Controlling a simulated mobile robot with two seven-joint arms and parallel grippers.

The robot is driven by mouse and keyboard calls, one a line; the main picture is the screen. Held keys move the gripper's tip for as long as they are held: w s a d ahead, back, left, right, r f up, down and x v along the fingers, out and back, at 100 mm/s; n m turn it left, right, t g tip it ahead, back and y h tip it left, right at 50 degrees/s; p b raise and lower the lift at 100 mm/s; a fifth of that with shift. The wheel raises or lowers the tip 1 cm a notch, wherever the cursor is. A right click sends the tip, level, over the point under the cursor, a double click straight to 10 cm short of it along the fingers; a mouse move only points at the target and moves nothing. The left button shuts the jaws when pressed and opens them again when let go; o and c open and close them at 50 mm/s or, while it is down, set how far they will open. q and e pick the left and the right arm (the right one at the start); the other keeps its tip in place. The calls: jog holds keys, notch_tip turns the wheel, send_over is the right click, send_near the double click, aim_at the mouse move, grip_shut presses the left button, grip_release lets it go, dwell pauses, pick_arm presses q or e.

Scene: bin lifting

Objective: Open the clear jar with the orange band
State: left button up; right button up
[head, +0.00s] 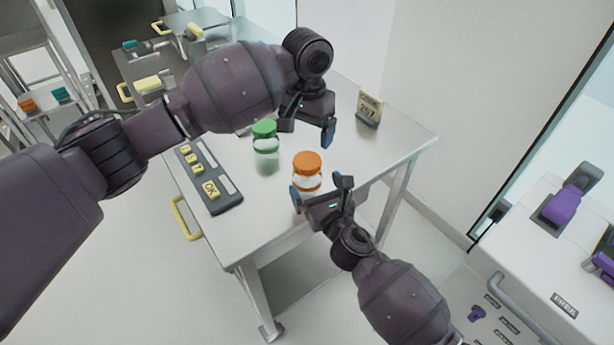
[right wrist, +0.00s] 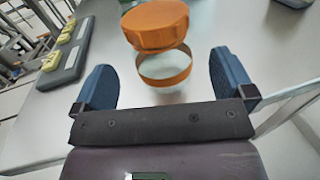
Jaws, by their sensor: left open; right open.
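The clear jar with the orange band (head: 307,183) stands upright on the metal table, its orange lid (head: 307,162) on top. In the right wrist view the orange lid (right wrist: 155,24) and the band (right wrist: 165,68) lie ahead, between and beyond my fingers. My right gripper (head: 322,188) is open at the jar's near side; its fingers (right wrist: 165,85) do not appear to touch the jar. My left gripper (head: 307,125) is open and empty above the table, behind the jar and higher than it. A second clear jar with a green lid (head: 265,136) stands to the left.
A grey panel with yellow keys (head: 209,178) lies along the table's left side. A small sign (head: 369,108) stands at the back right. The metal table (head: 400,145) is bare at its right end. A white counter with purple items (head: 562,207) is at the right.

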aim_at(307, 160)
jog(key=shift+x, duration=1.95)
jog(key=c, duration=1.3)
pick_arm(q)
jog(key=shift+s+d+f, duration=0.15)
pick_arm(e)
jog(key=c, duration=0.4)
pick_arm(q)
jog(key=m, duration=1.3)
jog(key=shift+r, duration=0.25)
jog(key=shift+f, duration=4.05)
